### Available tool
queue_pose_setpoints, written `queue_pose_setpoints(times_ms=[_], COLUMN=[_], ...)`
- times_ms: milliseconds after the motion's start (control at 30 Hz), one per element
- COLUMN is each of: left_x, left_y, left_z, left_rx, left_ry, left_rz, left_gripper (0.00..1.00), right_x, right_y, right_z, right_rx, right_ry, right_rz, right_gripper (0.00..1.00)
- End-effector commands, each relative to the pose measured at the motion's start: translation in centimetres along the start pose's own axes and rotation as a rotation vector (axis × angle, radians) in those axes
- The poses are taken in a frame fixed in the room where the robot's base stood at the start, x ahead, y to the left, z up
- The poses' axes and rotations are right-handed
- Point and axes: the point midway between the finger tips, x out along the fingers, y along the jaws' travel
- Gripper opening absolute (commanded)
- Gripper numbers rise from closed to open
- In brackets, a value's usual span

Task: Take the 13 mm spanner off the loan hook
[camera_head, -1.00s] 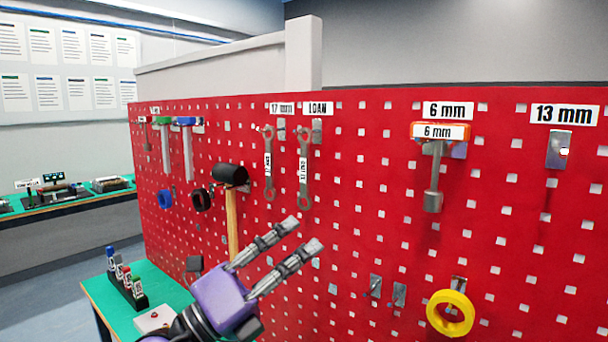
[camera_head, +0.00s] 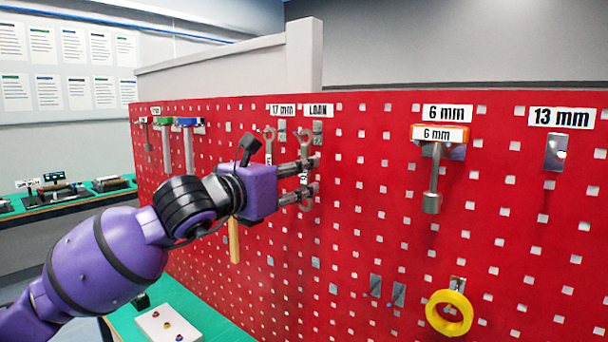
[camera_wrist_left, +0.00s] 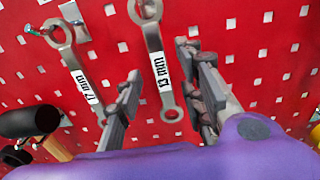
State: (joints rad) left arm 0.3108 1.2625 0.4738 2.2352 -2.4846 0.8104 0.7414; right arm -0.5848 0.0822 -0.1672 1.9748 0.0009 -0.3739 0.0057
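The 13 mm spanner (camera_head: 307,144) hangs upright under the LOAN label (camera_head: 307,110). My left gripper (camera_head: 312,176) is at the spanner's lower half, its fingers partly hiding it. In the left wrist view the spanner (camera_wrist_left: 155,45) shows its 13 mm tag and hangs between the two spread fingers (camera_wrist_left: 160,68), with gaps on both sides. The left gripper is open. The 17 mm spanner (camera_wrist_left: 72,50) hangs just to the left, close to the left finger. My right gripper is not in view.
The red pegboard (camera_head: 370,220) stands close behind the gripper. A hook under the 13 mm label (camera_head: 555,152) is empty. A 6 mm tool (camera_head: 432,180) and a yellow ring (camera_head: 449,313) hang to the right. A black-headed mallet (camera_wrist_left: 30,122) hangs left. A green table (camera_head: 215,325) lies below.

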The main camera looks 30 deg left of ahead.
Motion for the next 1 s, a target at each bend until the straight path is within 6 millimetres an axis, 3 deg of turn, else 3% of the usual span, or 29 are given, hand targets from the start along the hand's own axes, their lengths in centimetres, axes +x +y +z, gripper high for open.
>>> queue_pose_setpoints(times_ms=[200, 500, 800, 1000], left_x=[2.5, 2.9, 2.9, 2.9], left_y=[-0.1, -0.1, -0.1, -0.1], left_z=[0.0, -0.1, -0.2, -0.1], left_rx=[0.001, 0.000, 0.000, 0.000], left_ry=[-0.002, -0.001, 0.000, -0.001], left_rz=[0.000, -0.002, -0.002, -0.002], left_gripper=[0.36, 0.36, 0.00, 0.00], right_x=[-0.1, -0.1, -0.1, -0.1], right_y=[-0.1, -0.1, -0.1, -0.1], right_z=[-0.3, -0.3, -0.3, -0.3], right_rx=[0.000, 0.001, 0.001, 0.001], right_ry=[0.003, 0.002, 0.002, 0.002], right_rz=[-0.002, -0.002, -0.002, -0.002], right_gripper=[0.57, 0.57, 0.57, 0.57])
